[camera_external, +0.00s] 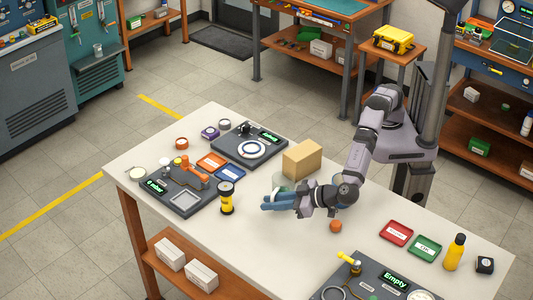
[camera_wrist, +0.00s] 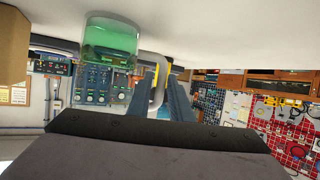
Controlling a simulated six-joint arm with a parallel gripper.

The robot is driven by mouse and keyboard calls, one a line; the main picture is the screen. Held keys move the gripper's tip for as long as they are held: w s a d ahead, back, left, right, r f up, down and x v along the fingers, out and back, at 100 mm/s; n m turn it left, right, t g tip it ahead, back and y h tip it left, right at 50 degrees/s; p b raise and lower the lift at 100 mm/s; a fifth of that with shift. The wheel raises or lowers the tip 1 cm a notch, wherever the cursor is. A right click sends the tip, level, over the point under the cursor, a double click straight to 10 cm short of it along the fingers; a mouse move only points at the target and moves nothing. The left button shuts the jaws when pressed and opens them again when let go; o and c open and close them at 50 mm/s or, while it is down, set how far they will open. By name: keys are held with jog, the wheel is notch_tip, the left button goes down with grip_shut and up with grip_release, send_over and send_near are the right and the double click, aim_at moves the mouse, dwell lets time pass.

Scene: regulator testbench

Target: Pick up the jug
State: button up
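The jug (camera_wrist: 112,38) is a clear vessel with green liquid and a pale handle (camera_wrist: 158,82). It stands on the table and appears upside down in the wrist view. In the external view only a pale part of the jug (camera_external: 281,183) shows behind my gripper (camera_external: 266,202), which hides the rest. In the wrist view the two blue fingers of my gripper (camera_wrist: 157,70) are apart, with the handle between them. I cannot tell whether either finger touches the handle.
A cardboard box (camera_external: 302,159) stands just behind the jug. A yellow-black flashlight (camera_external: 227,198) stands left of my gripper, and an orange ball (camera_external: 336,226) lies to its right. Red (camera_external: 396,233) and green (camera_external: 425,248) trays lie farther right. The table's front middle is clear.

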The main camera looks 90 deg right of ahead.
jog(key=shift+c, duration=0.6)
grip_shut()
jog(key=shift+r, duration=0.25)
jog(key=shift+r+b, duration=1.45)
jog(key=shift+r, duration=3.3)
